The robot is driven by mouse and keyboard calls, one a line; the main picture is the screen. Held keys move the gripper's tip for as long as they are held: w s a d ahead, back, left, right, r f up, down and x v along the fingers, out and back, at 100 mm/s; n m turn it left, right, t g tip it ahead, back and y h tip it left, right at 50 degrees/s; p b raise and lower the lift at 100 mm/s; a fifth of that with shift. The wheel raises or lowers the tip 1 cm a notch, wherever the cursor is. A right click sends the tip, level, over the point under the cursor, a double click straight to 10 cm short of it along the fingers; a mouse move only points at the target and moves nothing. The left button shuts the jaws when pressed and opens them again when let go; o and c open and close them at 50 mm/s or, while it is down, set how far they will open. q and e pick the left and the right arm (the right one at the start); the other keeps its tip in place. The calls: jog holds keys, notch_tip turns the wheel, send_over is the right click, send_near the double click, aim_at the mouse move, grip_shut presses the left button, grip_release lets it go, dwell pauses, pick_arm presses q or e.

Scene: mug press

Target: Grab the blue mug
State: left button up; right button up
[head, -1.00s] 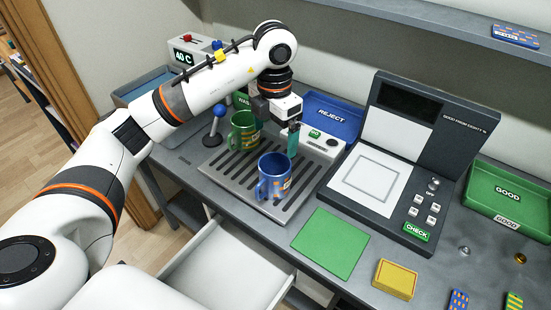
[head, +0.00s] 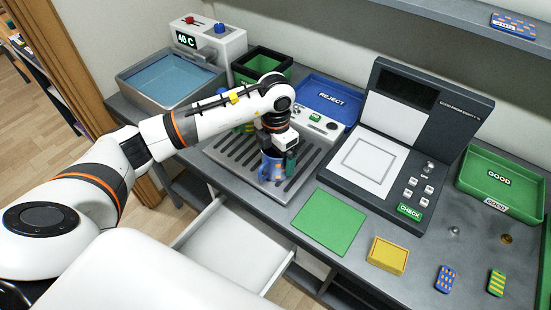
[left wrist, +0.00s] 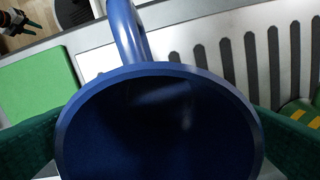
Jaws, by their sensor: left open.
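The blue mug (head: 267,170) stands on the slotted metal rack (head: 228,152), partly hidden behind my left gripper (head: 280,160). In the left wrist view the mug's round rim and dark inside (left wrist: 160,130) fill the lower middle, with its handle at the top. The green fingers of my left gripper (left wrist: 160,142) show on both sides of the mug. They are open around it; whether either touches it cannot be told.
A green mug (left wrist: 302,112) with yellow marks is close beside the blue one, mostly hidden by my arm in the head view. A blue REJECT tray (head: 328,98) and the check machine (head: 368,170) stand behind and to the right. A green mat (head: 328,220) lies in front.

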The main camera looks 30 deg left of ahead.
pick_arm(q)
jog(key=c, duration=1.3)
jog(key=shift+r, duration=0.1)
